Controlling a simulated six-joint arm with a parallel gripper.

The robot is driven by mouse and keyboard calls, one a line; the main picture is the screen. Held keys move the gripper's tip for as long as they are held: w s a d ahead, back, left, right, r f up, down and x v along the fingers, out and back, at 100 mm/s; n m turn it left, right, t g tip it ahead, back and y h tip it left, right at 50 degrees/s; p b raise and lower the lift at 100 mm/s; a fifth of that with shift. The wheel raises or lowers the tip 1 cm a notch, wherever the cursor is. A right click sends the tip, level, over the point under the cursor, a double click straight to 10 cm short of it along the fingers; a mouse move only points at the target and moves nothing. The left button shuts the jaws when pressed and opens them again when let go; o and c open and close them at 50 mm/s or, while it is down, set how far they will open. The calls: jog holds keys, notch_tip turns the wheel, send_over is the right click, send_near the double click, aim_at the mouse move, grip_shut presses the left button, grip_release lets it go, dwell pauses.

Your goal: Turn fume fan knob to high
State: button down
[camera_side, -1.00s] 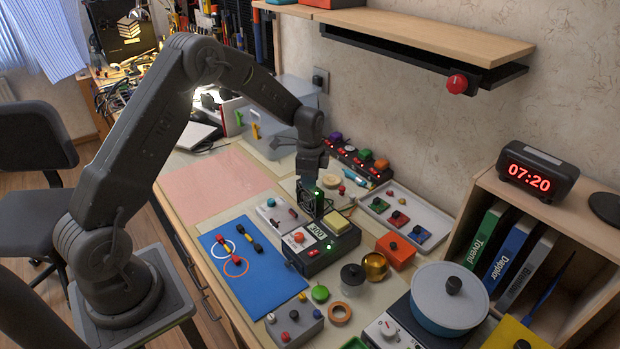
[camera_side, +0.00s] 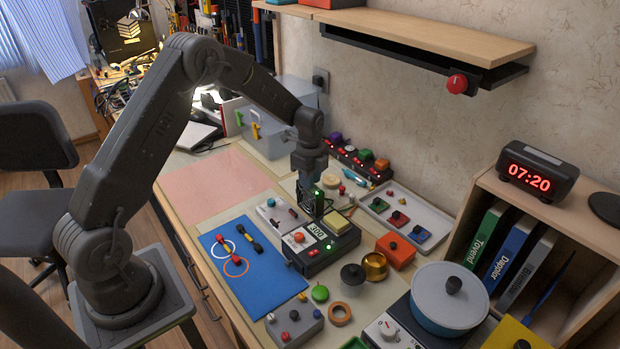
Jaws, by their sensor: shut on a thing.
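A green light glows beside the fingers, and another is lit on the front of the unit.
A blue mat (camera_side: 250,290) lies to the left, a white tray (camera_side: 440,232) and an orange box (camera_side: 395,250) to the right. A shelf (camera_side: 420,35) with a red knob (camera_side: 457,84) hangs above.

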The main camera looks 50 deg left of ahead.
jog(key=c, duration=1)
grip_release()
notch_tip(320, 180, up, 14)
jog(key=shift+f, duration=0.1)
jog(key=s+d+r+n+t, duration=0.3)
jog(key=s+d+r+n, duration=0.6)
jog(key=s+r, duration=0.4)
jog(key=s+d+f+n+t, duration=0.1)
jog(key=s+n, duration=0.1)
jog(key=s, duration=0.3)
jog(key=s+d+f+n, duration=0.1)
jog(key=s+d+n, duration=0.1)
jog(key=s, duration=0.3)
jog(key=s+d+n+t, duration=0.1)
jog(key=s+d+n, duration=0.1)
jog(key=s, duration=0.3)
jog(key=shift+s+d+f+t, duration=0.2)
jog(key=shift+s+f+t, duration=0.1)
jog(key=shift+s+f, duration=0.1)
